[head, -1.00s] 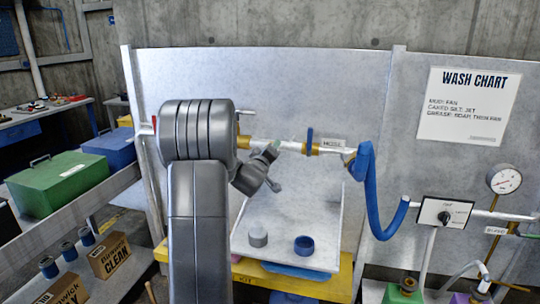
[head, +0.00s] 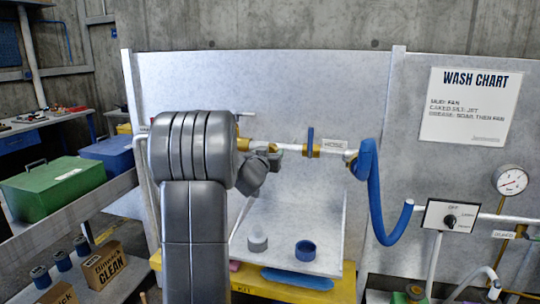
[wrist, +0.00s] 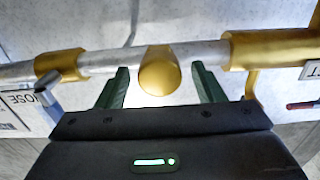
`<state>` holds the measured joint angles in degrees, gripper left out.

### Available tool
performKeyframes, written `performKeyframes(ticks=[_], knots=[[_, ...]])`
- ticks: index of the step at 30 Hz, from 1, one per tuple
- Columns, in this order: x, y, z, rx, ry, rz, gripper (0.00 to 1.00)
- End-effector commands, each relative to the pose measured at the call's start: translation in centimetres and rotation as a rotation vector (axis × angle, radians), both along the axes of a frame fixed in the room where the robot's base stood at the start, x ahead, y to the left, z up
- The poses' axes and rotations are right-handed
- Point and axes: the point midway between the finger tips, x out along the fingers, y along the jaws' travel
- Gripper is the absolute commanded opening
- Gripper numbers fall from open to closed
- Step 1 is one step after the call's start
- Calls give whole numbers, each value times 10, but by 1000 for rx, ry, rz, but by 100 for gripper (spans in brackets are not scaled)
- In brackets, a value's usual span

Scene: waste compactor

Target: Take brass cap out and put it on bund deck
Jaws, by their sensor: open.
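In the wrist view, a rounded brass cap (wrist: 160,76) sits on a grey horizontal pipe (wrist: 102,63). My gripper (wrist: 160,68) is open, with one green finger on each side of the cap and visible gaps between. In the head view, my gripper's end is at the pipe (head: 290,147), left of the HOSE label; my arm hides the cap and most of the gripper. A pale tray-like deck (head: 275,218) lies below, above a yellow base (head: 250,280); I cannot tell which part is the bund deck.
A grey cup-like piece (head: 257,240) and a blue ring (head: 305,250) stand on the pale deck. A green case (head: 55,188) is at left.

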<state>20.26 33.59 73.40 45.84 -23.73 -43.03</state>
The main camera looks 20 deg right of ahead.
Motion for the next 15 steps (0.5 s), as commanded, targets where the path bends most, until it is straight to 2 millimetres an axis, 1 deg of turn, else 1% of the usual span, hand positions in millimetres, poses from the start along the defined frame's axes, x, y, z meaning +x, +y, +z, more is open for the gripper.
performKeyframes(ticks=[1,2,6,8,9,10,13,15], knots=[[0,0,0,-1,1,0,62],[0,0,0,-2,1,0,58],[0,0,0,-2,2,0,30],[0,0,0,-3,2,0,19],[0,0,0,-3,2,0,17],[0,0,0,-3,2,0,35],[0,0,0,-3,2,0,15],[0,0,1,-6,5,0,13]])
